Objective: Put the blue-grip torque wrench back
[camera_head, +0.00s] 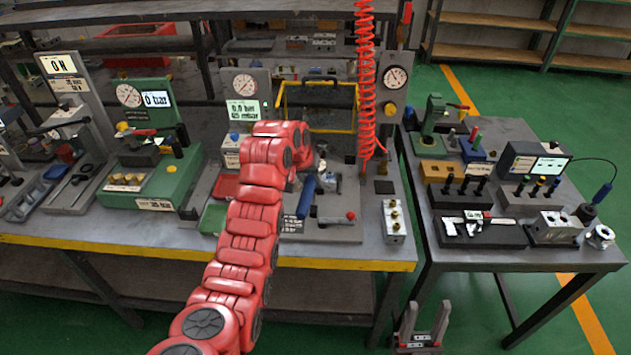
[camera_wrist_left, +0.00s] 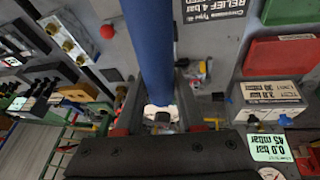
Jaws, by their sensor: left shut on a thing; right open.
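The torque wrench's blue grip (camera_head: 306,197) shows just right of my red left arm, over the middle test station. In the left wrist view the blue grip (camera_wrist_left: 148,50) runs from the top edge down between the fingers of my left gripper (camera_wrist_left: 160,108), which is shut on it. The wrench's far end is hidden, and I cannot tell whether it touches the bench. In the head view my left gripper is mostly hidden behind its own wrist. My right gripper (camera_head: 424,312) is open and empty at the bottom, below the benches.
A valve block with brass fittings (camera_head: 394,219) stands right of the middle station. A red coiled hose (camera_head: 366,80) hangs behind. The right-hand table (camera_head: 450,258) carries a driver rack (camera_head: 460,196), a caliper tray (camera_head: 482,232) and a display box (camera_head: 535,162). Floor lies between the benches.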

